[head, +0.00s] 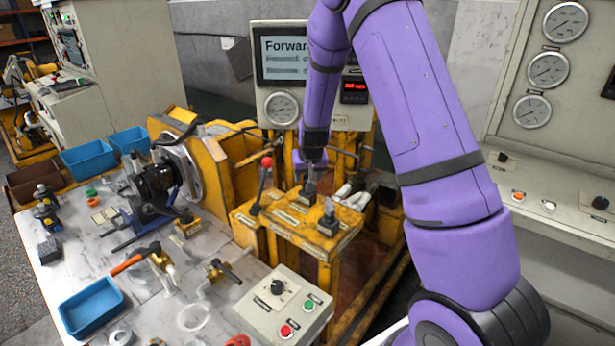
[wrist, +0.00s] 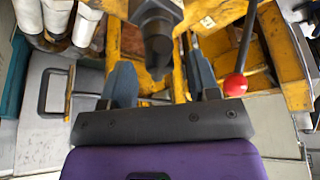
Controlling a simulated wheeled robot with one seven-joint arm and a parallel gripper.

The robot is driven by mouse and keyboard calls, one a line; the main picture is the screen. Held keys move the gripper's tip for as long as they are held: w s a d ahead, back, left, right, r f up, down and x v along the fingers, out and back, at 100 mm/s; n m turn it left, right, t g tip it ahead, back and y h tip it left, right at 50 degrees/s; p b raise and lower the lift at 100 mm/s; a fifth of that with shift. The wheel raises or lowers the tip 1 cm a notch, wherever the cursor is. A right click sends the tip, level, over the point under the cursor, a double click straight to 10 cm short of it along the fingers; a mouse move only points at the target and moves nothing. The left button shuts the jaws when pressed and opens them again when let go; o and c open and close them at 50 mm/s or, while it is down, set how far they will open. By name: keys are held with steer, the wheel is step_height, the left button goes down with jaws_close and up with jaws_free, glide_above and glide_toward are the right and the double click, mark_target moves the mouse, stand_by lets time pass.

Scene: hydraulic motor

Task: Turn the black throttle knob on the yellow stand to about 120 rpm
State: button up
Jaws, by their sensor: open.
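The yellow stand (head: 290,232) is at the middle of the head view. On its top are a red-ball lever (head: 266,162) and two dark controls, a rear one (head: 307,192) and a front one (head: 328,222). I cannot tell from the labels which is the throttle. My gripper (head: 313,176) is over the rear of the stand, by the rear control and partly hidden. In the wrist view a black knob (wrist: 157,38) stands between and beyond the two open fingers of my gripper (wrist: 162,76), with no clear contact. The red ball (wrist: 235,85) is right of the fingers.
A display panel (head: 290,60) behind reads "Forward" and has a red readout (head: 354,86), too small to read, and a gauge (head: 281,108). A control box (head: 283,305) with red and green buttons is in front. The workbench at left is cluttered.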

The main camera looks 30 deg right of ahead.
steer(key=shift+w+d+f, duration=0.1)
steer(key=shift+w+f, duration=0.1)
steer(key=shift+f, duration=0.3)
steer(key=c, duration=1)
steer(key=shift+o, duration=0.2)
steer(key=shift+m, duration=0.5)
steer(key=shift+m+h, duration=0.5)
steer(key=shift+m, duration=0.3)
steer(key=shift+m+g+h, duration=0.5)
steer(key=shift+m+g, duration=0.1)
steer(key=shift+m, duration=1.1)
